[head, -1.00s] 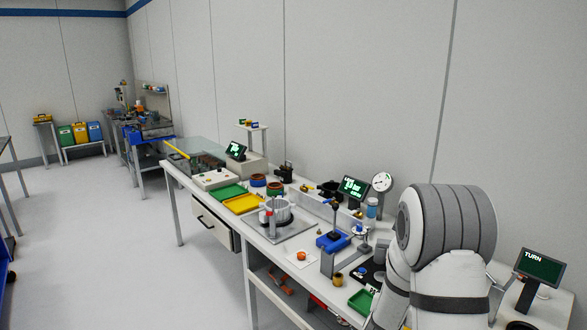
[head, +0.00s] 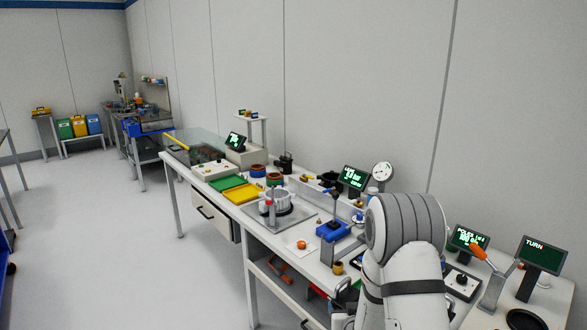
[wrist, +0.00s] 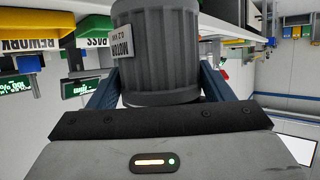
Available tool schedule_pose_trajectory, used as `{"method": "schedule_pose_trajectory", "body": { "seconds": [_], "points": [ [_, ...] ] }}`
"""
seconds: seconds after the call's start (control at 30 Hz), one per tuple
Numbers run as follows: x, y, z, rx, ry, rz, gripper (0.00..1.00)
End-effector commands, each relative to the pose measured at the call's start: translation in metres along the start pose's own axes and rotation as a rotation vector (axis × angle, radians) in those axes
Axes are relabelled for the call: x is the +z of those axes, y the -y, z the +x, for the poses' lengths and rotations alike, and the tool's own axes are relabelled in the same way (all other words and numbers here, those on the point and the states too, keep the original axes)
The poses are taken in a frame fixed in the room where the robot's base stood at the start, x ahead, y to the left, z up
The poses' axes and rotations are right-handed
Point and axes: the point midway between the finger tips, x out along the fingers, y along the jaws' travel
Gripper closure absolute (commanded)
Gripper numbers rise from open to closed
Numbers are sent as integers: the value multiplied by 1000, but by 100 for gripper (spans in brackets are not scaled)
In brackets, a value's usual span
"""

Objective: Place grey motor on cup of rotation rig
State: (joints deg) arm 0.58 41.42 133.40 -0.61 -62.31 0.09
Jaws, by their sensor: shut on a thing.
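The grey motor (wrist: 160,50), a ribbed dark cylinder with a white "MOTOR" label, is between the blue fingers of my gripper (wrist: 160,85) in the wrist view. My gripper is shut on it. In the head view my arm hides the gripper and motor. A screen reading "TURN" (head: 545,254) stands at the far right, with a dark round part (head: 522,320) at the lower edge below it. I cannot tell whether this is the cup of the rotation rig.
The bench (head: 238,212) runs to the back left, crowded with fixtures. A blue press (head: 333,231), a gauge (head: 382,175) and an orange-handled lever (head: 480,254) stand near my arm. Yellow (head: 241,194) and green (head: 227,183) trays lie farther back.

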Motion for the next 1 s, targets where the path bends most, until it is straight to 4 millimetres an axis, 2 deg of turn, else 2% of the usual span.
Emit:
{"method": "schedule_pose_trajectory", "body": {
  "seconds": [0.2,0.4,0.53,1.0],
  "points": [
    [11,0,3,0,-6,0,81],
    [8,0,-30,0,-6,0,81],
    [7,0,-46,0,-6,-1,81],
    [7,1,-48,0,-5,-1,81]
  ]
}}
